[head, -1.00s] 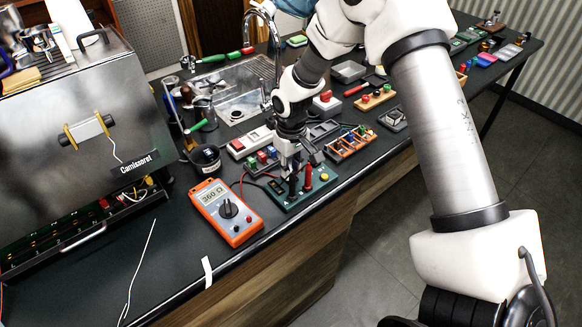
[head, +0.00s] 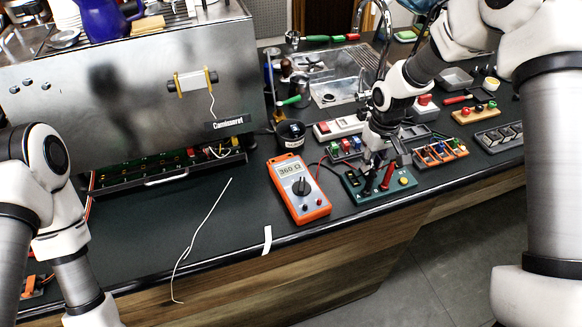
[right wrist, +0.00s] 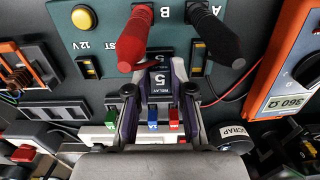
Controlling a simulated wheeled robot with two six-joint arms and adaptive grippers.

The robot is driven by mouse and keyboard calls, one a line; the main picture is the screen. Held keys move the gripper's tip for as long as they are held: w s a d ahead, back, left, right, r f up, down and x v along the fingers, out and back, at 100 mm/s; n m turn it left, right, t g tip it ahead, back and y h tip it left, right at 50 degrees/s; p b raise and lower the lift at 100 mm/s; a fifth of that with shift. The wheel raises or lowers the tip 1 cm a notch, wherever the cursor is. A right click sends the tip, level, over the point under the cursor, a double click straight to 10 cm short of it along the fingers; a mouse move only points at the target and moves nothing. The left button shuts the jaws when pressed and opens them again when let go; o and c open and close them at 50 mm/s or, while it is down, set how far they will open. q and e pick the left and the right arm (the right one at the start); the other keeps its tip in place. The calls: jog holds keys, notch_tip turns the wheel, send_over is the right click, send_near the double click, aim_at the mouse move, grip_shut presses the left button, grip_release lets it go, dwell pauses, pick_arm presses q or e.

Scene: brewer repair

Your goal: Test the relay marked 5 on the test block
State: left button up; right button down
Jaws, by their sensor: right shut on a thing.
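The relay marked 5 (right wrist: 160,83) is dark with a white 5 on its top. My right gripper (right wrist: 159,108) is shut on it at the green test block (right wrist: 120,38). The relay sits between the block's sockets; its pins are hidden. In the head view, the test block (head: 360,190) is under my right gripper (head: 378,160). A red probe (right wrist: 136,38) and a black probe (right wrist: 215,35) stand in the block. The orange multimeter (head: 298,190) reads 360 Ω. My left arm is at the left edge; its gripper is out of view.
A relay rack (head: 345,150) with coloured relays is just behind the block, and an orange rack (head: 440,153) is to its right. A black scrap cup (head: 290,134) is behind the meter. The brewer (head: 130,90) fills the left. A white wire hangs over the counter's front edge.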

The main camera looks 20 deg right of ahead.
dwell(0.3)
notch_tip(320, 180, up, 5)
jog(key=p, duration=0.4)
jog(key=shift+p, duration=0.3)
